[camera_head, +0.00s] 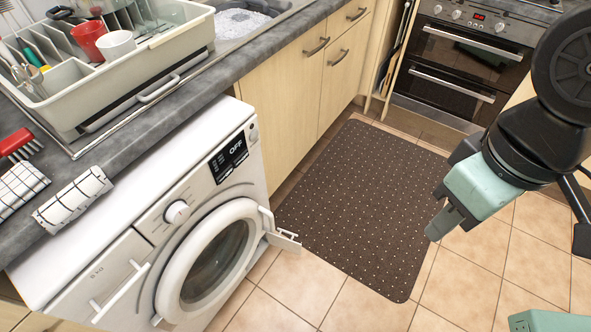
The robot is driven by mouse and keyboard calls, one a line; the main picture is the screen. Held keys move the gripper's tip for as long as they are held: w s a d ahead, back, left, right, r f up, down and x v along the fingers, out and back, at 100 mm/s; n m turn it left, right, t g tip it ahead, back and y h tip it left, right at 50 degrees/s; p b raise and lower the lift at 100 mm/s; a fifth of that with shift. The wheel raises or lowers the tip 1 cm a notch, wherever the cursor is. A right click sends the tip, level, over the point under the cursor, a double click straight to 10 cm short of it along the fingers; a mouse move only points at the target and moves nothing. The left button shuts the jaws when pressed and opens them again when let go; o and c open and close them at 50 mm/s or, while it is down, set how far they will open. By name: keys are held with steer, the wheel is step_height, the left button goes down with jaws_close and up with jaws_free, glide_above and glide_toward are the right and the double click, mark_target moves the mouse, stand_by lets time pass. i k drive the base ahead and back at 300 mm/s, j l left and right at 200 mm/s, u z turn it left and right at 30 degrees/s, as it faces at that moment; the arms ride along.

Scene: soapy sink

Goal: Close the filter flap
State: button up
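The white washing machine (190,215) stands under the counter at left, with its round door (212,262) seen at an angle. A small flap (285,240) sticks out from the machine's front, right of the round door; I take it to be the filter flap, and it stands open. My gripper (440,228), pale green, is over the floor mat in the picture, well to the right of the flap and apart from it. Its fingers point down and left. They overlap in this view, so I cannot tell how far they are apart. No object shows between them.
A dark dotted mat (350,200) lies on the tiled floor. Wooden cabinets (300,85) stand behind it and an oven (462,65) at the back right. The counter (120,135) holds a dish rack (150,65). The space between gripper and flap looks clear.

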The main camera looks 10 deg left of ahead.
mark_target(291, 246)
steer(key=u, duration=1.25)
steer(key=i+l+u, duration=0.1)
steer(key=l+u, duration=0.3)
steer(key=i+l+u, duration=0.1)
steer(key=l+u, duration=1.05)
steer(key=u, duration=0.15)
steer(key=k+l+u, duration=0.15)
steer(key=l+u, duration=0.25)
steer(key=k+l+u, duration=0.1)
steer(key=k+l, duration=0.15)
steer(key=l, duration=0.3)
steer(key=k+l, duration=0.25)
steer(key=l, duration=0.25)
steer(key=k+l+u, duration=0.15)
steer(key=l, duration=0.35)
steer(key=k+l, duration=0.4)
steer(key=k+l+u, duration=0.15)
steer(key=k+l, duration=0.15)
steer(key=l, duration=0.3)
